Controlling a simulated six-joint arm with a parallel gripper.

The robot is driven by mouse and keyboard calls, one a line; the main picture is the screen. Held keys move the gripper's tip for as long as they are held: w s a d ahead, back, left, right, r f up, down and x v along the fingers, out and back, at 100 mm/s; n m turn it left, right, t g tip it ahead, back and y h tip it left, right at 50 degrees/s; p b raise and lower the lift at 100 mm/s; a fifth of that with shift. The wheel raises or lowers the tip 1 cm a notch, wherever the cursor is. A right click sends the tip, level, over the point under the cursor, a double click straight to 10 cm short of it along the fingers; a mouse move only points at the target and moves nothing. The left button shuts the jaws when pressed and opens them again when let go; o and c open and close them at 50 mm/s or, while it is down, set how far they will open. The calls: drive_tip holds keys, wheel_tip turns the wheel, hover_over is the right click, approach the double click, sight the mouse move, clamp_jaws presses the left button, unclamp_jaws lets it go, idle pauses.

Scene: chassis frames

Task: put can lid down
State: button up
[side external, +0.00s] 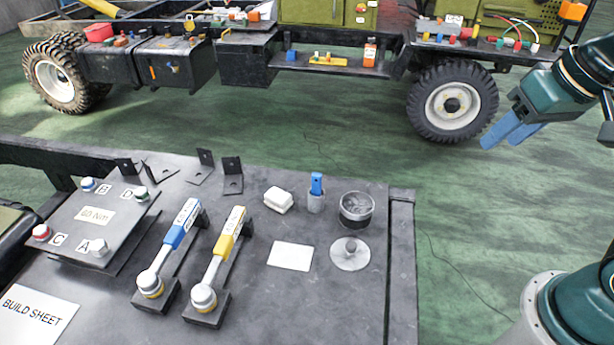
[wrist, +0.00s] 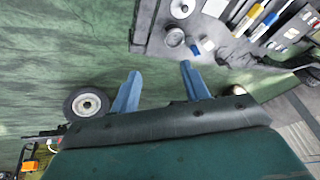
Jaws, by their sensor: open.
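The can lid (side external: 350,253) is a flat, light grey disc with a knob in its middle. It lies on the dark bench top, just in front of the open can (side external: 356,208), and the two are apart. In the wrist view the lid (wrist: 182,8) shows at the top edge, with the can (wrist: 174,38) below it. My gripper (side external: 505,140) has blue fingers and is at the upper right of the side view, off the bench and away from the lid. In the wrist view my gripper (wrist: 157,88) has its fingers spread with nothing between them.
On the bench (side external: 402,280) are a white card (side external: 290,256), a white block (side external: 278,199), a blue-handled item in a cup (side external: 316,190) and two wrenches, blue (side external: 180,230) and yellow (side external: 228,235). The truck chassis (side external: 245,65) with wheels stands behind. Green floor lies between.

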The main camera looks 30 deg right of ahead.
drive_tip(key=shift+s+d+r+n+t, duration=0.2)
drive_tip(key=shift+s+n, duration=0.3)
drive_tip(key=shift+s, duration=0.35)
drive_tip(key=shift+s+d+r+n+t, duration=0.15)
drive_tip(key=shift+s+n, duration=0.35)
drive_tip(key=shift+s, duration=0.3)
drive_tip(key=shift+s+d+r+n+t, duration=0.1)
drive_tip(key=shift+s+d+n+t, duration=0.1)
drive_tip(key=shift+s+n, duration=0.5)
